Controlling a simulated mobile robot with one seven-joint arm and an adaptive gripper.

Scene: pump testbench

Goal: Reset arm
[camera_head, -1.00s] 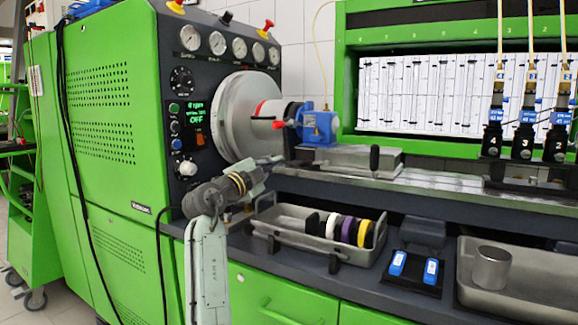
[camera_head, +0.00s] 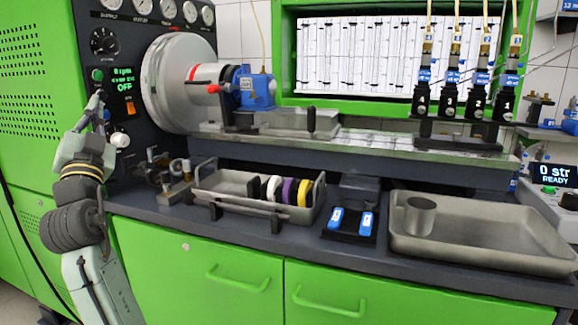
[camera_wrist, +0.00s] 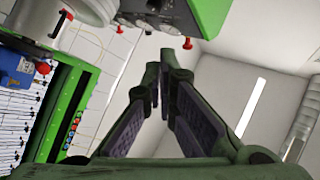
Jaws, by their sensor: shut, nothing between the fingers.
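My gripper (camera_head: 94,106) shows at the left of the head view, at the end of my raised arm. It points up in front of the dark control panel (camera_head: 112,62), close to its buttons; I cannot tell whether it touches them. In the wrist view my gripper (camera_wrist: 164,62) has its fingertips together, with nothing between them. The panel display (camera_head: 124,80) reads "OFF".
A blue pump (camera_head: 256,90) is mounted by the large grey disc (camera_head: 175,85). A metal tray (camera_head: 222,182) with coloured rings and a wide tray (camera_head: 490,236) holding a metal cup (camera_head: 420,216) stand on the counter. Blue-topped parts (camera_head: 351,221) sit between them.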

